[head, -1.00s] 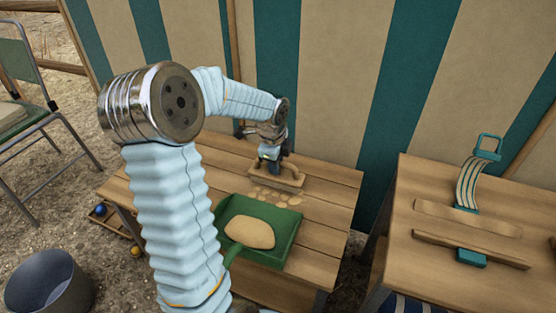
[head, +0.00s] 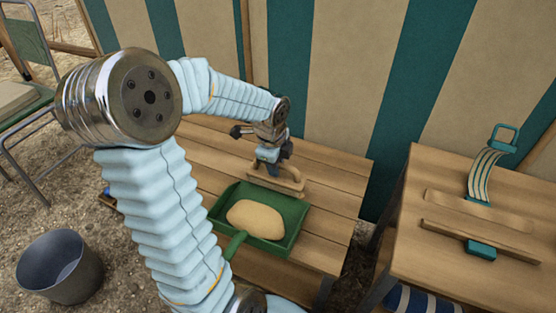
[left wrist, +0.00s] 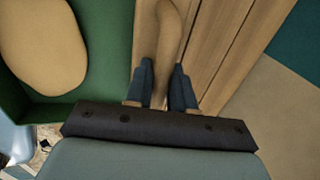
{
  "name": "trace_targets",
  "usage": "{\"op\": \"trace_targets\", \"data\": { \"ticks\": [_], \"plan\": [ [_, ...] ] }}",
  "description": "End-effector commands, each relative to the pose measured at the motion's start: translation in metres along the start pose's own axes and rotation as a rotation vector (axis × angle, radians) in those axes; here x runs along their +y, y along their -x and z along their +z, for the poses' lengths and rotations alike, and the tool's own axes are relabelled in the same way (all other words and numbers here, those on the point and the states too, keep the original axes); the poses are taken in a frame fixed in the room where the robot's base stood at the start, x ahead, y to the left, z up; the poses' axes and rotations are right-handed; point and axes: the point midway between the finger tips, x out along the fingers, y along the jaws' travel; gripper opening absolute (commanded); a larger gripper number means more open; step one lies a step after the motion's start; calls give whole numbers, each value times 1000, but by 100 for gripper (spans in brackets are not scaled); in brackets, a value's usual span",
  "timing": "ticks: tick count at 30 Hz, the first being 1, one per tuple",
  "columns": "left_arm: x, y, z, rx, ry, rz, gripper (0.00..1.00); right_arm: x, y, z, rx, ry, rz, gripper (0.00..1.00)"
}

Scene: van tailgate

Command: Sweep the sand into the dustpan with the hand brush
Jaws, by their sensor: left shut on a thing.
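The wooden hand brush (head: 283,186) is on the slatted table at the far edge of the green dustpan (head: 290,240). My left gripper (head: 270,168) is shut on the brush from above. In the left wrist view the fingers (left wrist: 163,88) straddle the brush's handle (left wrist: 169,35). A mound of tan sand (head: 255,217) lies in the dustpan; it also shows in the left wrist view (left wrist: 45,45). The dustpan's handle (head: 235,243) points toward me. No loose sand shows on the table, though the brush and arm hide part of it. My right gripper is out of view.
The wooden table (head: 335,190) is bare right of the dustpan. A second table (head: 405,245) at the right holds wooden strips and a striped strap (head: 487,172). A grey bucket (head: 60,268) and a folding chair (head: 25,100) stand at the left. A striped cloth wall (head: 345,80) closes the back.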

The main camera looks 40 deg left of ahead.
Motion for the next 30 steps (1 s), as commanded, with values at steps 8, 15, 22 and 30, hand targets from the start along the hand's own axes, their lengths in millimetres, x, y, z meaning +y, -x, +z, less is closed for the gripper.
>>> {"op": "trace_targets", "data": {
  "ticks": [8, 15, 22, 30],
  "plan": [
    [0, 0, 0, 0, 0, -1, 0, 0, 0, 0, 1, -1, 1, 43],
    [-5, 13, 0, 0, 0, -2, 0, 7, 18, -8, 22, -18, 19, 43],
    [-20, 43, 0, 1, 0, -3, 0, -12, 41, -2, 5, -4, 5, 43],
    [-33, 68, 0, 0, 1, -1, 0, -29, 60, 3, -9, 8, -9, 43]
  ]
}}
